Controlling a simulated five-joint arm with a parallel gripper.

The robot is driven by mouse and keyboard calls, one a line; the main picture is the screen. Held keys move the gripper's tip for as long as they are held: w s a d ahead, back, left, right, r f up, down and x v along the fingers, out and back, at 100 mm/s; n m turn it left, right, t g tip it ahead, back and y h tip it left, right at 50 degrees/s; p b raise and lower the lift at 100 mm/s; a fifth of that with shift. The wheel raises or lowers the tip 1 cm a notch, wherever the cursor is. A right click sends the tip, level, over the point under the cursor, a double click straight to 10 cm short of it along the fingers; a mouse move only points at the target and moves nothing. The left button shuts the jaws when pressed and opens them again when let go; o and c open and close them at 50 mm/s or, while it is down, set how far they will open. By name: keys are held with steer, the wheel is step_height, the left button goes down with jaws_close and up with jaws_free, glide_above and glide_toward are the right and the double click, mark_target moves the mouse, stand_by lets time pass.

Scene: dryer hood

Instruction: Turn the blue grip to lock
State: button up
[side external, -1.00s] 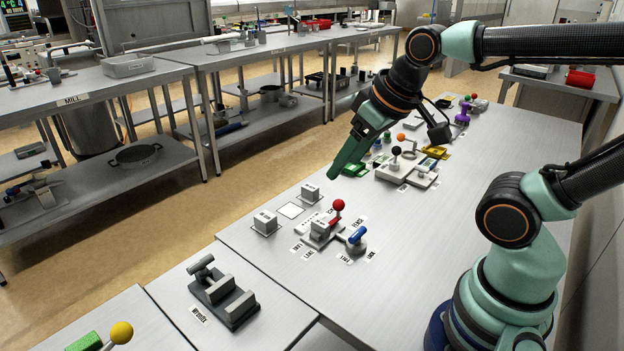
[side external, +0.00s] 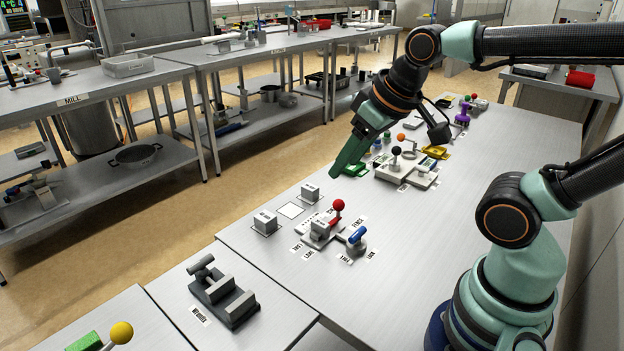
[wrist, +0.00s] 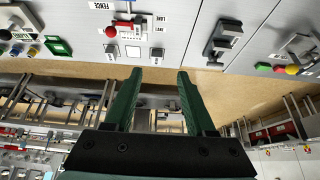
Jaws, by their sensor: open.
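The blue grip (side external: 357,235) is a short bar on top of a round grey base. It lies at a slant near the front of the table in the side view, with a small LOCK label (side external: 371,254) on the table by its right side. In the wrist view I cannot make the grip out. My gripper (side external: 334,174) has green fingers and hangs in the air beyond the grip, apart from it. In the wrist view the gripper (wrist: 159,72) is open, with nothing between its fingers.
A red-ball lever (side external: 338,206) stands close beside the blue grip. Two grey blocks sit near the table's left edge, one of them here (side external: 265,222). A black-ball lever unit (side external: 397,165) stands farther back.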

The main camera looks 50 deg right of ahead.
steer(key=m, duration=0.1)
steer(key=m+g, duration=0.8)
steer(key=m, duration=0.9)
glide_above(357, 232)
steer(key=w, duration=0.3)
steer(key=w+x, duration=0.2)
steer(key=x, duration=0.8)
steer(key=shift+y, duration=0.3)
steer(key=x, duration=1.2)
steer(key=shift+d+f, duration=0.1)
steer(key=shift+d, duration=0.25)
jaws_close()
